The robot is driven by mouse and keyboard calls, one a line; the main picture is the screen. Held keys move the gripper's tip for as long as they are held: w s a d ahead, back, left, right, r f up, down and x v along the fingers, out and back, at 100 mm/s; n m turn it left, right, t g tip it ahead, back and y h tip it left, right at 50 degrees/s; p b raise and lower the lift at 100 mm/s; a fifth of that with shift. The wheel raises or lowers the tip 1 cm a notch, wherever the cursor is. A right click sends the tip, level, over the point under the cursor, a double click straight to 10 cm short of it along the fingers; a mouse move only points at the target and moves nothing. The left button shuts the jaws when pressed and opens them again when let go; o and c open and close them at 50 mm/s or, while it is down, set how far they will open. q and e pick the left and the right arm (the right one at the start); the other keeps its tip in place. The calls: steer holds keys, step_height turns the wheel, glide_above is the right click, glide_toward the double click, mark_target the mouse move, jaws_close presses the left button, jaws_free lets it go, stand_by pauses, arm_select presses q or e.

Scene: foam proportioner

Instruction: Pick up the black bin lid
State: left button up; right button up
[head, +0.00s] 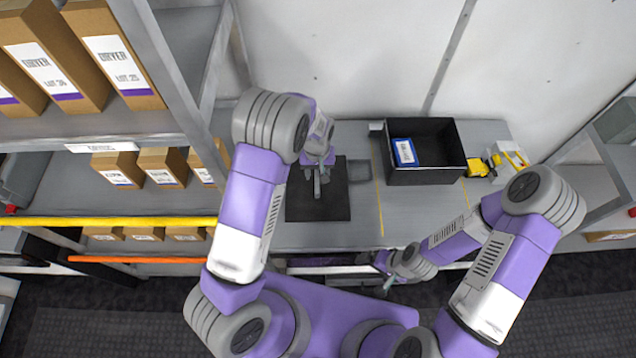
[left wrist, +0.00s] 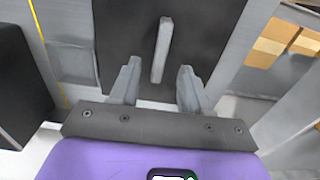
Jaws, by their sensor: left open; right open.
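The black bin lid (head: 300,208) lies flat on the grey worktop, left of the open black bin (head: 450,172). In the left wrist view the lid (left wrist: 205,25) shows with a raised grey bar handle (left wrist: 162,50) on it. My left gripper (head: 318,185) is over the lid. In the left wrist view its open fingers (left wrist: 158,85) point toward the handle, one finger to each side of its line. The handle is nearly hidden by the gripper in the head view. My right gripper (head: 388,284) is open and empty, low in front of the worktop edge.
A blue-and-white label (head: 404,152) is in the bin. Yellow items (head: 482,165) lie right of it. A shelf rack with cardboard boxes (head: 160,167) stands on the left. A pale wall closes the back. Worktop between lid and bin is mostly clear.

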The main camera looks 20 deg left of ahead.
mark_target(317, 181)
arm_select(q)
step_height(317, 181, down, 5)
steer(key=shift+r, duration=0.1)
jaws_close()
stand_by(0.3)
